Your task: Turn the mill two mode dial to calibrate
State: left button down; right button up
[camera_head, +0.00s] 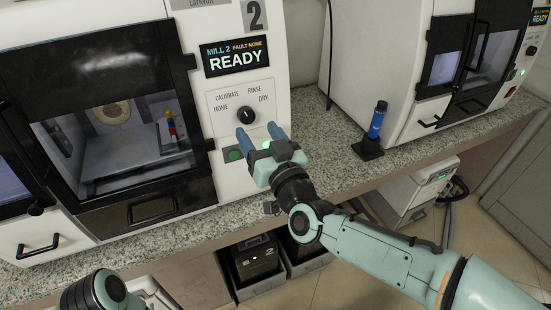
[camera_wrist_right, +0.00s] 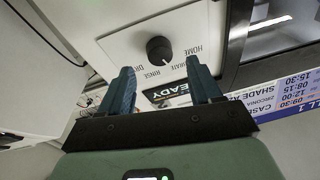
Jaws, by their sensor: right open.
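The mode dial (camera_head: 247,116) is a round black knob on a white panel of the mill marked 2 (camera_head: 235,73). Labels around it read HOME, CALIBRATE, RINSE and DRY. It also shows in the right wrist view (camera_wrist_right: 159,49). I cannot tell which label its pointer faces. My right gripper (camera_head: 258,133) is open and empty just below and slightly right of the dial. In the right wrist view its two blue fingers (camera_wrist_right: 160,67) are spread, with the dial beyond and between them, apart from both. My left gripper is out of view.
The mill's screen (camera_head: 237,57) reads READY. A green button (camera_head: 235,155) sits below the dial panel. A blue tool in a black stand (camera_head: 374,132) is on the granite counter (camera_head: 331,168) to the right. Another mill (camera_head: 393,60) stands farther right.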

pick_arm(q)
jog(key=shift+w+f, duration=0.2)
pick_arm(e)
jog(key=v, duration=0.9)
jog(key=d+f+m+g+h+p, duration=0.3)
jog(key=f+g+p, duration=0.5)
jog(key=f, duration=2.1)
jog(key=s+d+f+m+g+p, duration=0.1)
jog(key=s+d+f+g+p, duration=0.35)
jog(key=s+f, duration=0.8)
pick_arm(q)
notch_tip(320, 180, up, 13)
jog(key=p, duration=0.1)
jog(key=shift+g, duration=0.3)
pick_arm(e)
jog(key=s+f+m+g, duration=0.2)
jog(key=s+f+g, duration=0.4)
jog(key=s, duration=0.7)
jog(key=shift+d+m, duration=0.15)
jog(key=shift+m, duration=0.15)
